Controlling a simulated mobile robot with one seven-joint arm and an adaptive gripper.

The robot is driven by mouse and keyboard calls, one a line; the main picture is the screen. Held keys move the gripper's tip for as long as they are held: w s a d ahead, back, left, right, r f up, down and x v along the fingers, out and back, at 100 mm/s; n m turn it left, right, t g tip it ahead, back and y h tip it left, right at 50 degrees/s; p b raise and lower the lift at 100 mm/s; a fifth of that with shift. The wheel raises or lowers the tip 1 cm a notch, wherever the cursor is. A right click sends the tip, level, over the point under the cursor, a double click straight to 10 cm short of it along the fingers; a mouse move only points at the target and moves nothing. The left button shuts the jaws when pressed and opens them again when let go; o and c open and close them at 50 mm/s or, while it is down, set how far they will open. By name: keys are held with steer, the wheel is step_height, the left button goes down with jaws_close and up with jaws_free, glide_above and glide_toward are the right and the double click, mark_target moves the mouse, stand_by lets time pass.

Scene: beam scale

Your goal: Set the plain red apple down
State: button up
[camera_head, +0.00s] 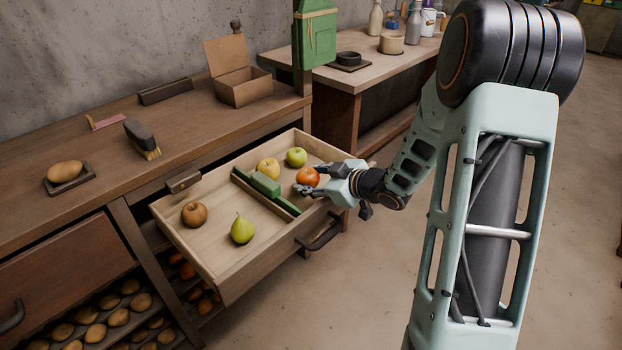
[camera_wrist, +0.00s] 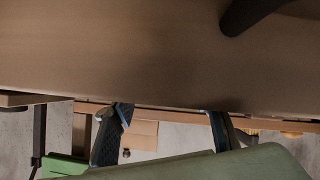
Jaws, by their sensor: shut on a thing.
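The red apple (camera_head: 308,176) is orange-red and sits between the fingers of my gripper (camera_head: 306,181) in the head view. My gripper is shut on it, at the right part of the open wooden drawer (camera_head: 190,250), near its front wall. I cannot tell whether the apple touches the drawer floor. In the wrist view the two dark fingers of my gripper (camera_wrist: 165,135) show, but the apple cannot be made out; a brown wooden surface fills the upper part.
The drawer holds a green divider with a block (camera_head: 265,184), a yellow apple (camera_head: 268,168), a green apple (camera_head: 297,157), a green pear (camera_head: 242,230) and a brown fruit (camera_head: 194,214). The drawer floor is bare between the fruits. A dark handle (camera_head: 322,236) sticks out in front.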

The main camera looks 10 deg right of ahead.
steer(key=shift+f, duration=0.2)
steer(key=o, duration=1.1)
steer(key=shift+o, duration=0.6)
steer(key=shift+s+f, duration=0.1)
steer(key=shift+f, duration=0.05)
steer(key=shift+r, duration=0.3)
steer(key=p+v, duration=0.4)
steer(key=v, duration=0.8)
steer(key=shift+r, duration=0.4)
